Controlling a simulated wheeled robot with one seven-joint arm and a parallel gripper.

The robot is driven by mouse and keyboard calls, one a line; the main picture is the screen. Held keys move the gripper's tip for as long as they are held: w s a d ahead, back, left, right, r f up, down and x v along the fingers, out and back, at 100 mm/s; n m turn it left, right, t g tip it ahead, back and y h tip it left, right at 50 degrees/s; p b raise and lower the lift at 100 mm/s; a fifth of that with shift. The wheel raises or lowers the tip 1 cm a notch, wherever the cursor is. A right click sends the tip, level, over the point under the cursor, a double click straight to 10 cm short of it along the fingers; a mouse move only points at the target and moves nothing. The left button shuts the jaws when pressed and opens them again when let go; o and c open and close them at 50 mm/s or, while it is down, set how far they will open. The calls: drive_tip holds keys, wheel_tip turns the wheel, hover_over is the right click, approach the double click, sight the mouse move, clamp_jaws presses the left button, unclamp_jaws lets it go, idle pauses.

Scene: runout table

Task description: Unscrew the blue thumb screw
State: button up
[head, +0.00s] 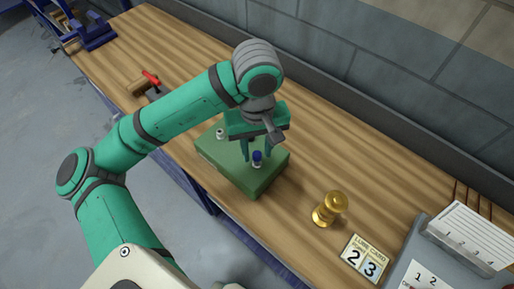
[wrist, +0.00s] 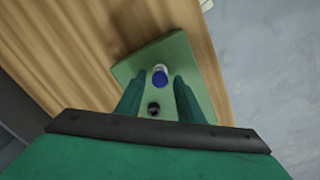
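The blue thumb screw (head: 257,157) stands upright on the near right part of a green block (head: 225,171) on the wooden table. In the wrist view the blue thumb screw (wrist: 160,78) shows just beyond the fingertips, with a pale side below its blue top. My gripper (head: 250,156) points down over the block, its fingers apart. In the wrist view my gripper (wrist: 157,83) is open, and nothing shows held between its fingers. I cannot tell whether a finger touches the screw. A second, pale post (head: 220,133) stands on the block's left side, and a dark round hole or stud (wrist: 154,109) shows between the fingers.
A brass-coloured knobbed piece (head: 329,208) stands right of the block. A number card (head: 364,259) and a grey tray with cards (head: 432,262) lie at the right. A red-handled tool (head: 151,80) lies to the left. The wall runs along the back.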

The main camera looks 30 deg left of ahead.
drive_tip(key=m, duration=0.8)
drive_tip(key=shift+c, duration=0.6)
clamp_jaws()
drive_tip(key=n, duration=0.2)
drive_tip(key=shift+n, duration=0.3)
drive_tip(key=shift+o, duration=0.6)
unclamp_jaws()
drive_tip(key=shift+r, duration=0.1)
